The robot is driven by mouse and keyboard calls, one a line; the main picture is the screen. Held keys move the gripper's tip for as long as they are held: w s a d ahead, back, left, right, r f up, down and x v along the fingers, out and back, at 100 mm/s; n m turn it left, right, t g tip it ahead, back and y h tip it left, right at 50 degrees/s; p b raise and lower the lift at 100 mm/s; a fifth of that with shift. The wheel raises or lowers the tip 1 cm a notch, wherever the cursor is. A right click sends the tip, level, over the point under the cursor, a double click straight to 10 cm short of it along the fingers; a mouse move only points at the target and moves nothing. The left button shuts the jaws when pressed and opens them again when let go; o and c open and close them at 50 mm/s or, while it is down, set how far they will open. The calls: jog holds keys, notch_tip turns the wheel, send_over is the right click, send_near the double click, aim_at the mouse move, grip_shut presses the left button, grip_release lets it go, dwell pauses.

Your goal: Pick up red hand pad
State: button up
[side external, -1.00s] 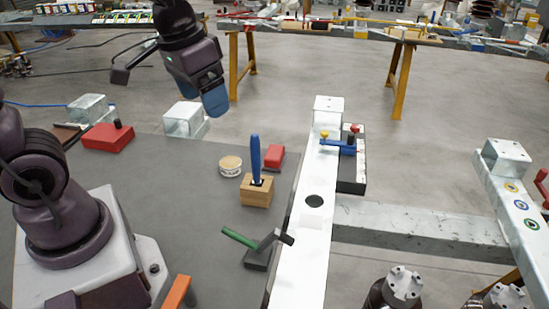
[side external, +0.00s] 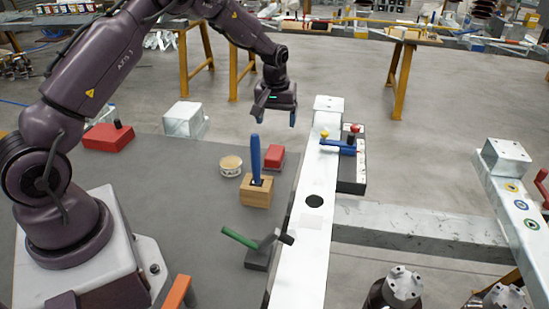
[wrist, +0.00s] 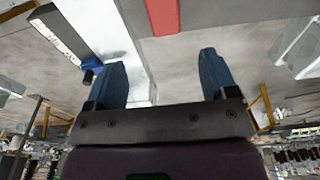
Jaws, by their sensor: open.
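A small red block (side external: 274,157), which looks like the red hand pad, lies on the grey table just behind a wooden block with an upright blue handle. In the wrist view a red strip (wrist: 163,14) shows at the top edge, between the lines of the fingers; it seems to be the same pad, partly cut off. My gripper (side external: 279,117) is open and empty, in the air above and beyond the pad. Its two blue fingers also show apart in the wrist view (wrist: 162,78), with nothing between them.
The wooden block (side external: 257,193) with the blue handle (side external: 255,155) stands close to the pad. A round tin (side external: 231,165) is left of it. A white beam (side external: 305,235) runs along the right. A red box (side external: 107,137) sits far left.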

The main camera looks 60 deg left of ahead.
aim_at(274, 152)
jog(key=f, duration=0.7)
jog(key=shift+w+a+f, duration=0.1)
jog(key=shift+w+a, duration=0.1)
jog(key=shift+a, duration=0.1)
jog(key=f, duration=0.5)
jog(key=shift+s+a, duration=0.1)
jog(key=shift+a, duration=0.15)
jog(key=c, duration=1)
